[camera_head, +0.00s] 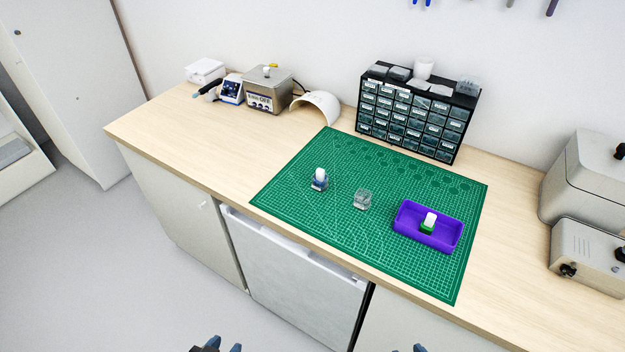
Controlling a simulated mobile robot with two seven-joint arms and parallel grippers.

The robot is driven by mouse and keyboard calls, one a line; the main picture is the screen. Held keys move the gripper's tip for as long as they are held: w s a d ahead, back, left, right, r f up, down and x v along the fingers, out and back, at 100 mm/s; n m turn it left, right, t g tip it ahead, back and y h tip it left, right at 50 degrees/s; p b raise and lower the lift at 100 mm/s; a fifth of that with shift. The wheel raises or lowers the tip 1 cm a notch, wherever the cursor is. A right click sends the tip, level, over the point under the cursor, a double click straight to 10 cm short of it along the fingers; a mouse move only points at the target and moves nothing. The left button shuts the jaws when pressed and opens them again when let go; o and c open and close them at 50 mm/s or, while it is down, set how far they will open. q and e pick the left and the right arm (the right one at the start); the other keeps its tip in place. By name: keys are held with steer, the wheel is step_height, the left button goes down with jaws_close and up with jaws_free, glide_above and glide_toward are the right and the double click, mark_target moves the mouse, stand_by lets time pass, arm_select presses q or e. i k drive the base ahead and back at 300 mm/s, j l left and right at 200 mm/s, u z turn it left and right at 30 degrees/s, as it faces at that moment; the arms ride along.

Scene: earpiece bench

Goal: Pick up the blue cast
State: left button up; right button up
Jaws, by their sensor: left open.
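The blue cast (319,184) stands on the green cutting mat (290,190), left of the mat's middle, with a white piece on top. A clear cast (362,200) stands to its right. A green cast (427,229) with a white top is in the purple tray (452,240) on the mat's right part. My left gripper (220,347) shows only its tips at the bottom edge; it is open, well short of the blue cast. My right gripper (420,349) barely shows at the bottom edge, and its jaw state cannot be made out.
A black drawer cabinet (410,115) stands behind the mat. A metal box (268,95), a small blue-screened device (232,90) and a white arched shell (316,106) stand at the back left. Grey machines (590,185) stand at the right. The mat around the blue cast is clear.

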mark_target(319, 172)
steer(key=i+j+z, duration=0.4)
steer(key=j, duration=0.25)
steer(key=j+z, duration=0.2)
steer(key=j, duration=0.15)
steer(key=i+j+z, duration=0.2)
steer(key=j, duration=0.2)
steer(key=j+z, duration=0.2)
steer(key=j, duration=0.15)
